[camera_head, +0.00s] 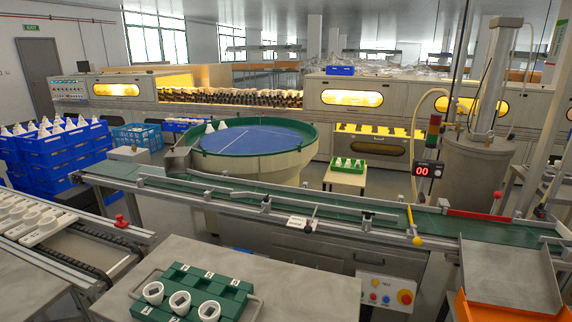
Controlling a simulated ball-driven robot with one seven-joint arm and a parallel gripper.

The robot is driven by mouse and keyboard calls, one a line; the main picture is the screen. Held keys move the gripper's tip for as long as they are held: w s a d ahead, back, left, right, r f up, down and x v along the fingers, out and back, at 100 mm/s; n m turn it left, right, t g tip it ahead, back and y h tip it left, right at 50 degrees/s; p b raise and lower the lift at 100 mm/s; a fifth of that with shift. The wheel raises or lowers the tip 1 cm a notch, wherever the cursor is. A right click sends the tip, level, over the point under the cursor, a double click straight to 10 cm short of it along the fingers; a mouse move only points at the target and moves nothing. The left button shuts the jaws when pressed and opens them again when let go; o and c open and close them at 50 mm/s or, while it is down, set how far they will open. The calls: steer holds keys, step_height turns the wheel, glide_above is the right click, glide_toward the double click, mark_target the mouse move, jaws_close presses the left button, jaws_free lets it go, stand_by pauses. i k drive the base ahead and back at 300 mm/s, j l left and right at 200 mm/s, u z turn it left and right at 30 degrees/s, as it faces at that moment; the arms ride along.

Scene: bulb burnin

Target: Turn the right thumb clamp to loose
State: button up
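A green belt conveyor (200,183) with metal side rails runs across the middle of the view. Small dark clamp-like fittings sit along its near rail, one left of centre (265,206) and one nearer the middle (308,228), beside a small white label plate (297,221). A thin rod rises from the middle fitting over the belt. Further right, a yellow-ended lever (416,239) hangs at the near rail. I cannot tell which of these is the right thumb clamp, or whether any is loose or tight. My gripper is not in view.
A grey table (270,285) in front holds a green tray (238,283) with several white round parts. An orange-edged chute (505,308) stands at right. Blue crates (55,150) are stacked far left.

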mark_target(367, 213)
steer(key=i+l+u, duration=0.25)
steer(key=i+l, duration=0.15)
steer(key=l, duration=0.25)
steer(key=i+l+u, duration=0.15)
steer(key=l, duration=0.25)
steer(key=i+l+u, duration=0.1)
steer(key=l, duration=0.25)
steer(key=i+l+u, duration=0.15)
steer(key=l, duration=0.3)
steer(key=i+l+u, duration=0.1)
steer(key=i+l, duration=0.15)
steer(key=l, duration=0.15)
steer(key=i+l+u, duration=0.15)
steer(key=l, duration=0.25)
